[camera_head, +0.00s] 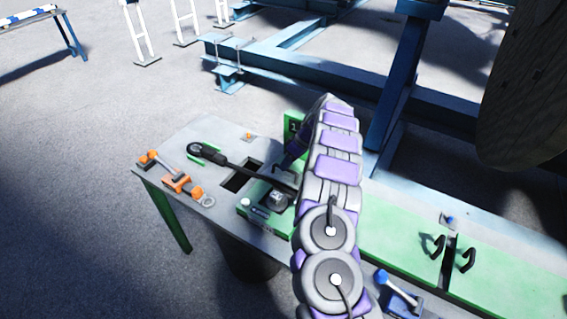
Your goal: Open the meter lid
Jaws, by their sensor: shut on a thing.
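The meter (274,200) is a small dark unit with a pale face on a green housing (258,217), on the grey table just left of my arm. My arm rises through the middle of the view and bends down behind itself. My gripper (283,166) is at its far end, above and behind the meter, pointing down. It is shut on what looks like the meter lid; the lid and the fingertips are small, dark and partly hidden by my arm, so the lid's angle cannot be told.
Orange clamps (178,183) sit at the left edge. Blue steel beams (300,75) and a large reel (525,85) stand behind.

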